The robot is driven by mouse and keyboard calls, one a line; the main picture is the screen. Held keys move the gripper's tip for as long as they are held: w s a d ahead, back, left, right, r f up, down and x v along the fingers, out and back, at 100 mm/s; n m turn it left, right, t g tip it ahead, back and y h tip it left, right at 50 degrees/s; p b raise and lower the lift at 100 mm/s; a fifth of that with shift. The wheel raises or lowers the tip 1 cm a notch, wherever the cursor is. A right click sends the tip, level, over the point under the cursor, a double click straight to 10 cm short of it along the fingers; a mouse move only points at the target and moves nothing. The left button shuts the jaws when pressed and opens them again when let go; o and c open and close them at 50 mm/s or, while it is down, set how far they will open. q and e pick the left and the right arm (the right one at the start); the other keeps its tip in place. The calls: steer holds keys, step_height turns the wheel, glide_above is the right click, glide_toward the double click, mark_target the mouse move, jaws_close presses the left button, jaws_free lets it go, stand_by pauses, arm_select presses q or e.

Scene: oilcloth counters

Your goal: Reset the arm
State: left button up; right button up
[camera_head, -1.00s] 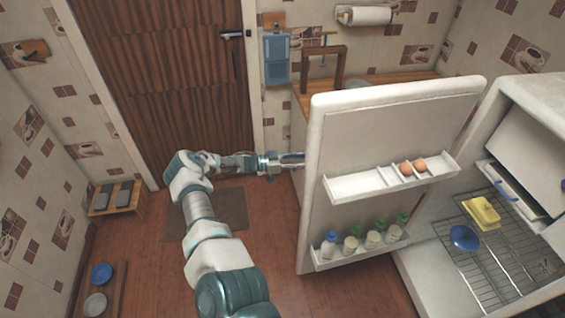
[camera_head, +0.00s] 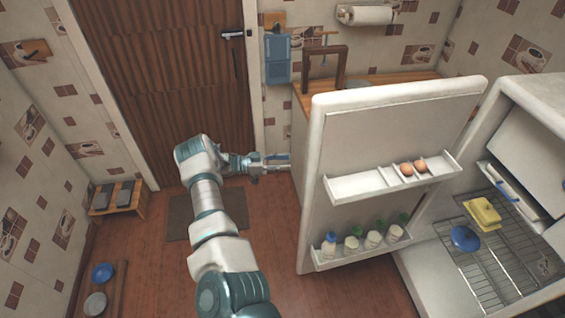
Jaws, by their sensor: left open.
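My left arm (camera_head: 209,198) comes up from the bottom of the head view and bends right at its far end. My left gripper (camera_head: 284,162) is open, just left of the edge of the open fridge door (camera_head: 385,125). It holds nothing that I can see. Whether its fingertips touch the door edge or the counter side behind is hard to tell. My right gripper is not in view.
The fridge (camera_head: 545,112) stands open at right, with a yellow item (camera_head: 482,213) and a blue lid or bowl (camera_head: 464,239) on its wire shelf. Eggs (camera_head: 413,167) and bottles (camera_head: 372,239) sit in the door. Floor (camera_head: 285,255) is clear left of the door.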

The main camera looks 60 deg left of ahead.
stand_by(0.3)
arm_select(q)
steer(key=s+f+n+g+y, duration=0.1)
steer(key=s+f+y, duration=0.2)
steer(key=s+f, duration=0.5)
steer(key=s+a+f+n+g+y, duration=0.1)
steer(key=s+f+g+y, duration=0.15)
steer(key=f, duration=1.05)
steer(key=s+f+n+g+y, duration=0.1)
steer(key=s+f+n+y, duration=0.15)
steer(key=s+f, duration=0.55)
steer(key=s+d+f+g+y, duration=0.1)
steer(key=s+d+f+g, duration=0.15)
steer(key=d+f, duration=0.45)
steer(key=s+d+f+g, duration=0.2)
steer(key=s+d+f, duration=0.2)
steer(key=f, duration=0.7)
steer(key=s+d+f+g, duration=0.2)
steer(key=s+d+f, duration=0.1)
steer(key=d, duration=0.7)
steer(key=s+d+f+m+g+h, duration=0.1)
steer(key=s+d+f+g, duration=0.1)
steer(key=d+f, duration=0.4)
steer(key=s+d+f+m+g, duration=0.1)
steer(key=s+d+f, duration=0.3)
steer(key=d, duration=1.2)
steer(key=shift+f+g+h, duration=0.3)
steer(key=shift+f+g, duration=0.25)
steer(key=shift+g, duration=0.25)
